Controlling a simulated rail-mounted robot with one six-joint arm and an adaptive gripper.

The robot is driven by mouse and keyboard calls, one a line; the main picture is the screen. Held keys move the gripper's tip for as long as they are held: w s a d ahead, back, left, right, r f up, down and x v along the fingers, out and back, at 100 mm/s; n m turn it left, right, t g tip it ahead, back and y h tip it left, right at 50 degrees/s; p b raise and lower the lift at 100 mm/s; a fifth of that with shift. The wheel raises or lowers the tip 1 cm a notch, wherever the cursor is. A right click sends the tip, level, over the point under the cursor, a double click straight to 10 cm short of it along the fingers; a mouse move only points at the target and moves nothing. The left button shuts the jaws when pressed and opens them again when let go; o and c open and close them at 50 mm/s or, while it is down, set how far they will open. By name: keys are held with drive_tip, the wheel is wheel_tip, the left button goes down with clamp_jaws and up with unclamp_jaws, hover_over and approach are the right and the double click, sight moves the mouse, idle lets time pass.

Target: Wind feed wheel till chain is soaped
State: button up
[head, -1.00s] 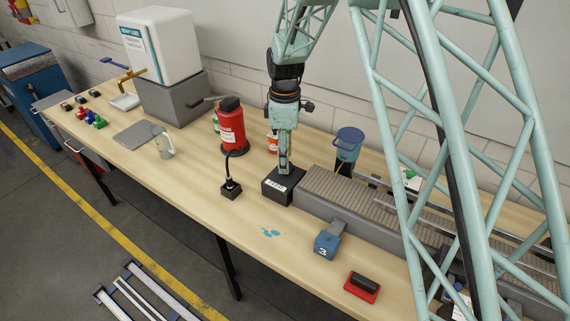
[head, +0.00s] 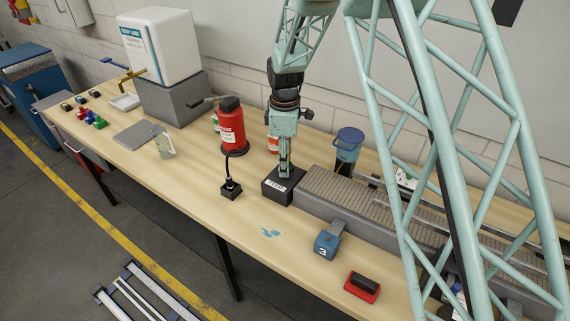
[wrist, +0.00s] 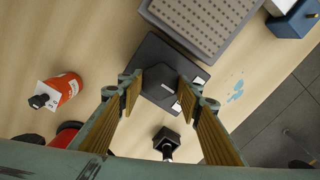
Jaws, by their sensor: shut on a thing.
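The black feed box (head: 285,187) with a white label stands at the left end of the chain conveyor (head: 345,193). My gripper (head: 284,170) points straight down onto the box. In the wrist view its two ribbed fingers (wrist: 160,86) are shut on the dark faceted feed wheel (wrist: 158,76) on top of the box. The wheel is mostly hidden in the head view. The chain's beige slats also show in the wrist view (wrist: 205,22). I cannot tell whether soap is on them. A white soap-lube tank (head: 160,45) stands on a grey block at the back left.
A red bottle (head: 231,128) and a small black block with an upright stem (head: 231,190) stand left of the box. A blue pail (head: 348,145) is behind the conveyor. A blue block marked 3 (head: 327,244) and a red-and-black pad (head: 362,287) lie near the front edge.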

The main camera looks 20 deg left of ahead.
drive_tip(key=shift+m, duration=0.5)
drive_tip(key=m+b, duration=0.1)
drive_tip(key=m, duration=0.3)
drive_tip(key=shift+w+m, duration=0.1)
drive_tip(key=shift+m, duration=0.2)
drive_tip(key=m, duration=0.6)
drive_tip(key=shift+b, duration=0.35)
drive_tip(key=m, duration=0.5)
drive_tip(key=shift+w+d, duration=0.1)
drive_tip(key=m, duration=0.5)
drive_tip(key=shift+b, duration=0.3)
drive_tip(key=o, duration=0.8)
drive_tip(key=shift+o, duration=0.2)
drive_tip(key=shift+r, duration=0.15)
